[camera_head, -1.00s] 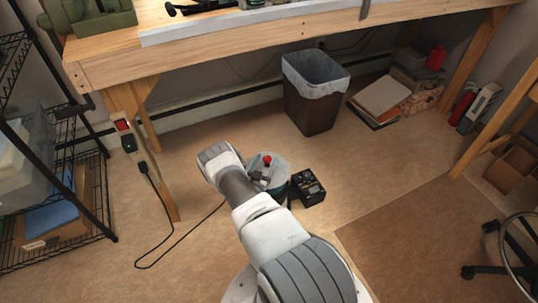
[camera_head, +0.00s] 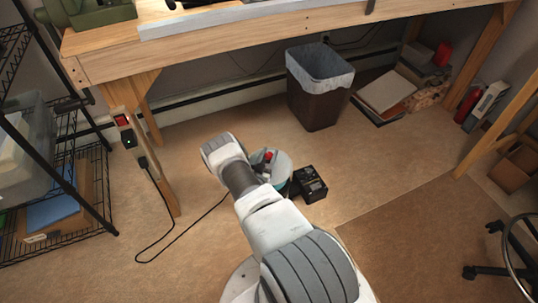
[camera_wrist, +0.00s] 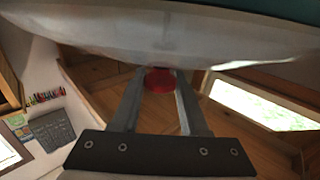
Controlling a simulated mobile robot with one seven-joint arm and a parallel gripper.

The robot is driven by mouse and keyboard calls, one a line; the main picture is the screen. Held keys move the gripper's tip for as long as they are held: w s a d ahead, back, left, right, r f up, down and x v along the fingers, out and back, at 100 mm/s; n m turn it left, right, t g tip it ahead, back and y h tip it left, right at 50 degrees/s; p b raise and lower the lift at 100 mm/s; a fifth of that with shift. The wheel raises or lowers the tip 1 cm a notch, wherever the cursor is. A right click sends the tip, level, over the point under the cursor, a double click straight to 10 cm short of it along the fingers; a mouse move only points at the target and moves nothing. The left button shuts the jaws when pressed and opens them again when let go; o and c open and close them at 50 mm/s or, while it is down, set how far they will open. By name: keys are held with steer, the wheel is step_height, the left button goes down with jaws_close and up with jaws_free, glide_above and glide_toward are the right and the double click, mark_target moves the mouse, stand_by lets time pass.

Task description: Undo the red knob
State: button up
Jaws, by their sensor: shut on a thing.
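The red knob (camera_head: 268,155) sits on top of a round, teal-and-grey device (camera_head: 284,166) on the floor. My arm hides the device's near left side. In the wrist view the red knob (camera_wrist: 159,80) is between the two finger ends of my gripper (camera_wrist: 160,76), which is shut on it. A broad pale curved surface (camera_wrist: 160,35) fills the top of the wrist view, close to the fingertips. In the head view my fingers are hidden, so the grip shows only in the wrist view.
A small black box (camera_head: 311,184) stands just right of the device. A black cord (camera_head: 185,232) runs over the floor from the outlet box on the bench leg (camera_head: 168,193). A bin (camera_head: 318,88) stands behind, under the workbench (camera_head: 215,45). Floor at front left is open.

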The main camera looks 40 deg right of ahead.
jaws_close()
steer(key=shift+t, duration=0.3)
steer(key=n+t+y, duration=0.3)
steer(key=shift+p, duration=0.35)
steer(key=n+t+y, duration=0.2)
steer(key=y, duration=0.1)
steer(key=n+t+y, duration=0.2)
steer(key=n+y, duration=0.1)
steer(key=y, duration=0.1)
steer(key=n+y, duration=0.2)
steer(key=y, duration=0.1)
steer(key=n+y, duration=0.2)
steer(key=y, duration=0.2)
steer(key=shift+d+n+b, duration=0.1)
steer(key=shift+n+b, duration=0.25)
steer(key=shift+n, duration=0.05)
steer(key=shift+n+g+y, duration=0.4)
steer(key=shift+n+y, duration=1.2)
steer(key=shift+y, duration=0.9)
steer(key=shift+w+a+n+g+y, duration=0.1)
steer(key=shift+a+n+g+y, duration=0.1)
steer(key=shift+n+g+y, duration=0.4)
